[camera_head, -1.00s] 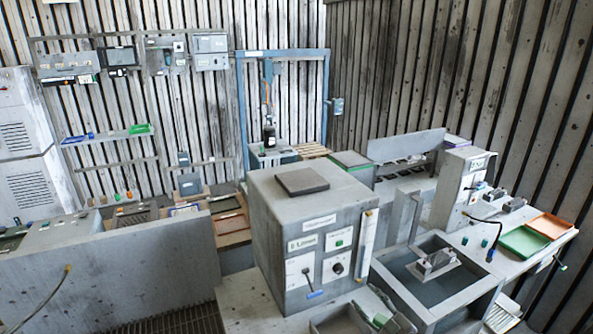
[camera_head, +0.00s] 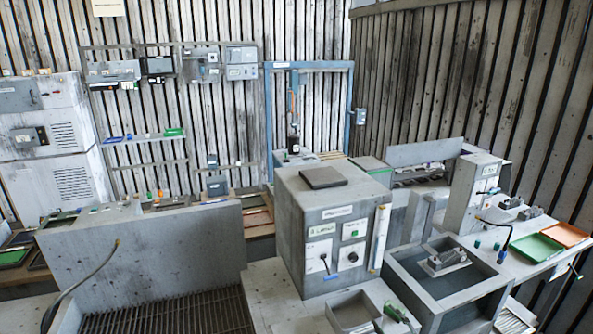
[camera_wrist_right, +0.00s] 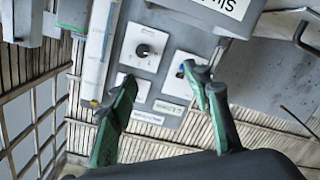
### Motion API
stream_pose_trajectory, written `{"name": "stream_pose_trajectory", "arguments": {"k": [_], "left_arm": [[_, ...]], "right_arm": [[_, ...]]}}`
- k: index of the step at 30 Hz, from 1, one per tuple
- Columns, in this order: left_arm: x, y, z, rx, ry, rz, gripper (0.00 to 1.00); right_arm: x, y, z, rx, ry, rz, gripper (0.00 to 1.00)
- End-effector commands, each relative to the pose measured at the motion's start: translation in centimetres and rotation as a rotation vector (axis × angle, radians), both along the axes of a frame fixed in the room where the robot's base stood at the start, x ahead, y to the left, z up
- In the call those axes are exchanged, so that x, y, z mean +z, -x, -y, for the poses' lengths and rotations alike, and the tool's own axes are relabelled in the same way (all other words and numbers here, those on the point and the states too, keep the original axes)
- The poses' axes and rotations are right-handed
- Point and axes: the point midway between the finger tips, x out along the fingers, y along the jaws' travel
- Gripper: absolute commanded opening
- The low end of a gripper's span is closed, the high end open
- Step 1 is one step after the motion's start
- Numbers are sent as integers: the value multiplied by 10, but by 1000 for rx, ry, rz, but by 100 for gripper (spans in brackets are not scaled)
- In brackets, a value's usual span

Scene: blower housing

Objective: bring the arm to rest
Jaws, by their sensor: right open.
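My right gripper (camera_head: 396,313) shows small and green at the bottom of the head view, in front of the grey box machine (camera_head: 300,240) and beside a small open grey bin (camera_head: 352,312). In the right wrist view its two green fingers (camera_wrist_right: 160,78) are spread apart with nothing between them. Behind them is a grey panel with a dark knob (camera_wrist_right: 143,50) and a switch on white plates, seen turned over. Most of my right arm is out of the head view. My left gripper is not in view.
A grey basin (camera_head: 400,285) holding a metal part (camera_head: 444,261) stands right of the machine. Green (camera_head: 537,248) and orange (camera_head: 566,234) trays lie on the right bench. A grey panel (camera_head: 150,250) and floor grating (camera_head: 175,315) are at left. A dark hose (camera_head: 75,287) rises there.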

Motion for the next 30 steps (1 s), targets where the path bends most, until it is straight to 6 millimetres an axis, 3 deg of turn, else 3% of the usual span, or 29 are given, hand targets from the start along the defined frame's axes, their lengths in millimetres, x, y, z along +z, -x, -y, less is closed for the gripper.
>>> {"name": "stream_pose_trajectory", "arguments": {"k": [11, 14, 17, 23, 30], "left_arm": [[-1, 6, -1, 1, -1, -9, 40], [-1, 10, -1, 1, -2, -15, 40], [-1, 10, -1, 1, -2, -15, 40], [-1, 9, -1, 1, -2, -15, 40], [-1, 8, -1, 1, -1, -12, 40]], "right_arm": [[-99, 10, 42, -105, -18, -143, 45], [-139, 19, 55, -144, -23, -201, 45], [-193, 37, 72, -194, -30, -282, 45], [-319, 100, 106, -309, -43, -480, 45], [-454, 211, 124, -427, -57, -721, 45]]}}
